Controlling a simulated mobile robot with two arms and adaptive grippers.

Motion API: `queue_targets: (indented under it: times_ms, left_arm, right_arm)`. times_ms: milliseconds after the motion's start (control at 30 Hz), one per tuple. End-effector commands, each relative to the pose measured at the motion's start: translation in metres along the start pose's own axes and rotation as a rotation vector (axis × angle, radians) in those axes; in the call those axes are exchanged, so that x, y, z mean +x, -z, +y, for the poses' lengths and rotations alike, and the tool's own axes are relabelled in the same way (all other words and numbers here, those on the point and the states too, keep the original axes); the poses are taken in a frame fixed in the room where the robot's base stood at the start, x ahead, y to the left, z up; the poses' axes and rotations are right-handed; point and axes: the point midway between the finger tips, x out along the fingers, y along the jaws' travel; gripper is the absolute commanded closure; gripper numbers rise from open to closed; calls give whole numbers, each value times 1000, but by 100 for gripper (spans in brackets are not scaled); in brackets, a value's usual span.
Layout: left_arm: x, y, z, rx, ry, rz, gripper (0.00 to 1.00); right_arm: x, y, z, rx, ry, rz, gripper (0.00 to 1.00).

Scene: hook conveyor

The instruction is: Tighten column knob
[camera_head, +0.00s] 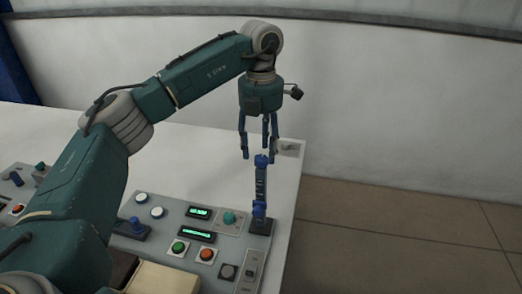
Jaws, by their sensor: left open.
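A slim dark column (260,185) stands upright at the right end of the control panel. It has a blue knob at its top (261,160) and a blue joint or knob lower down (259,208); I cannot tell which one is the column knob. My left gripper (259,151) points down over the column with its blue fingers spread open and empty. The fingertips are around the height of the top knob in the picture; whether they touch it is unclear. My right gripper is not in view.
The grey panel (205,225) carries green displays, a teal knob (229,217), green and red buttons (207,255) and a switch at the front right. It sits on a white table (185,150). Tiled floor (400,235) lies to the right, a white wall behind.

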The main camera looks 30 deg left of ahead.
Motion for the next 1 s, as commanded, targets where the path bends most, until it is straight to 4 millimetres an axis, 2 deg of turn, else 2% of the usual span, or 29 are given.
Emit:
queue_targets:
  times_ms: [233,500,567,733,1000]
  left_arm:
    - [20,0,0,0,-1,-1,52]
    - [23,0,0,0,-1,-1,52]
    - [22,0,0,0,-1,-1,62]
    - [22,0,0,-1,-1,-1,96]
    - [22,0,1,16,-1,-2,97]
  right_arm:
    - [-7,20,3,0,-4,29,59]
    - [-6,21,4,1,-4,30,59]
    - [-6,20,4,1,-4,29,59]
    - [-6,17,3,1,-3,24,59]
    - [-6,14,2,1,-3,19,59]
